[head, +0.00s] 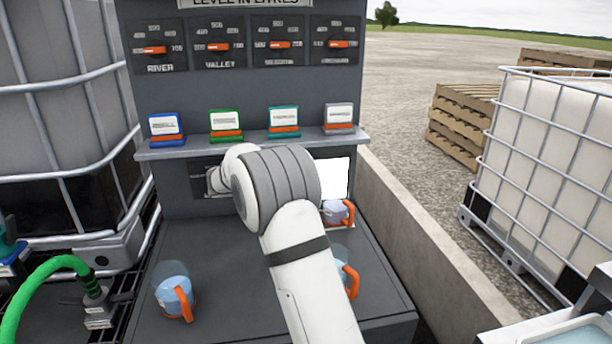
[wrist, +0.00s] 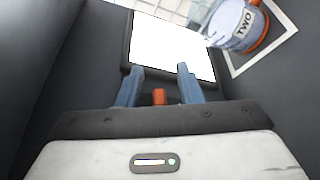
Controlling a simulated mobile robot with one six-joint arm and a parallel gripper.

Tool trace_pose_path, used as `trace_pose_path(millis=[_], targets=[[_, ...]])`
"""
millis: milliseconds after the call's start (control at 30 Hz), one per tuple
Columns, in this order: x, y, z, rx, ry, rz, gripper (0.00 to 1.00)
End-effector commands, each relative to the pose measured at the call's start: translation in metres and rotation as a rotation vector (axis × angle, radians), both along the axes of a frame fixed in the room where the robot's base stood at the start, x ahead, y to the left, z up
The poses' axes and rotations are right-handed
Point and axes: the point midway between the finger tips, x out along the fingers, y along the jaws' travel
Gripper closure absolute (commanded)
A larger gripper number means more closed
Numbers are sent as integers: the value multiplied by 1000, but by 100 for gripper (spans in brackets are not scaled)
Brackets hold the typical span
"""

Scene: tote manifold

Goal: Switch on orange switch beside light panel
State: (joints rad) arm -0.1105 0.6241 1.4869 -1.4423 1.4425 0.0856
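The orange switch (wrist: 158,96) shows in the wrist view as a small orange block between the two blue-grey fingers of my gripper (wrist: 160,71). The fingers are apart, one on each side of it; I cannot tell whether either touches it. The bright white light panel (wrist: 172,46) in its dark frame lies just beyond the fingertips. In the head view the light panel (head: 334,182) shows to the right of my arm. My arm hides the switch and the gripper fingers there.
A jug marked TWO (wrist: 238,24) stands beside the panel; more jugs with orange handles (head: 174,292) stand on the dark bench (head: 225,255). A shelf (head: 200,148) with several coloured label cards is above. Dials line the wall. A concrete wall (head: 420,240) bounds the right.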

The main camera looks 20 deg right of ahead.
Motion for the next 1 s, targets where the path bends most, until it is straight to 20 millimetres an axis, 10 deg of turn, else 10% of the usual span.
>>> trace_pose_path(millis=[533,1000], targets=[[-15,71,12,0,1,2,67],[-16,74,13,0,1,0,67]])
